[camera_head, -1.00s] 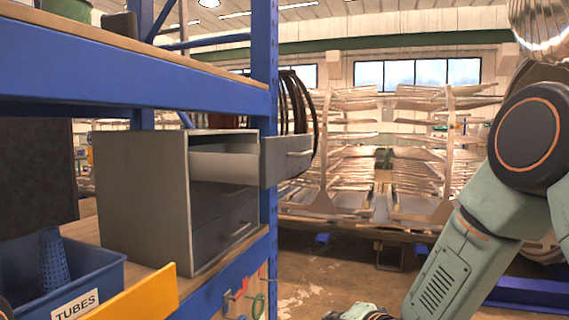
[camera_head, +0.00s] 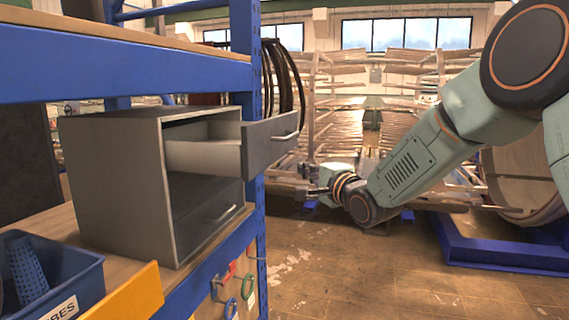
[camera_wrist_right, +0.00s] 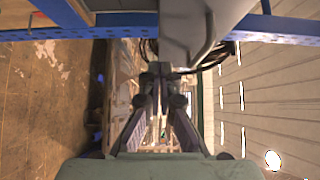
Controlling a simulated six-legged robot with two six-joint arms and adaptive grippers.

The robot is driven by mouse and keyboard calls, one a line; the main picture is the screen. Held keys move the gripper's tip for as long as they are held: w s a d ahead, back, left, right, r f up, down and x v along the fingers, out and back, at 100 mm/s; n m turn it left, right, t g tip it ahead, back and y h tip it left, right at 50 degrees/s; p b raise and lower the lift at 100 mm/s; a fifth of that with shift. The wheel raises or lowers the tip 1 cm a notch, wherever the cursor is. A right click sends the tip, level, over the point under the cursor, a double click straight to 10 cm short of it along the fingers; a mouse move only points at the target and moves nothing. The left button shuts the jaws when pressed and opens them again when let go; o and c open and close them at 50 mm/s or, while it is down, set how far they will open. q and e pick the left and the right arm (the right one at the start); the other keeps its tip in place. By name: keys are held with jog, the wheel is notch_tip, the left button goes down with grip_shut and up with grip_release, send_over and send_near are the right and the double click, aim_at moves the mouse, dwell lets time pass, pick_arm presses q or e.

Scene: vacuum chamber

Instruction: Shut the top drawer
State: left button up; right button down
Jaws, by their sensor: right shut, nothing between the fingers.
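The grey cabinet (camera_head: 120,190) stands on the wooden shelf. Its top drawer (camera_head: 270,143) is pulled out, with a grey front and a bar handle (camera_head: 286,137). The lower drawer (camera_head: 208,218) is in the cabinet. My right gripper (camera_head: 303,178) is shut and empty, to the right of the drawer front and a little lower in the picture. In the right wrist view my shut fingers (camera_wrist_right: 160,82) point toward the drawer front (camera_wrist_right: 185,30) and its handle (camera_wrist_right: 205,42); whether they touch it I cannot tell. My left gripper is not in view.
A blue shelf post (camera_head: 248,60) stands behind the open drawer. Black hoses (camera_head: 285,80) hang beside it. A blue tube bin (camera_head: 70,285) and a yellow strip (camera_head: 130,295) are at the lower left. The floor (camera_head: 350,270) right of the shelf is clear.

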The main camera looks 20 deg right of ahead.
aim_at(274, 162)
jog(key=w+a+p, duration=0.1)
jog(key=w+a, duration=0.3)
jog(key=shift+r, duration=0.1)
jog(key=shift+w+a, duration=0.3)
jog(key=shift+w, duration=0.15)
jog(key=shift+d, duration=0.15)
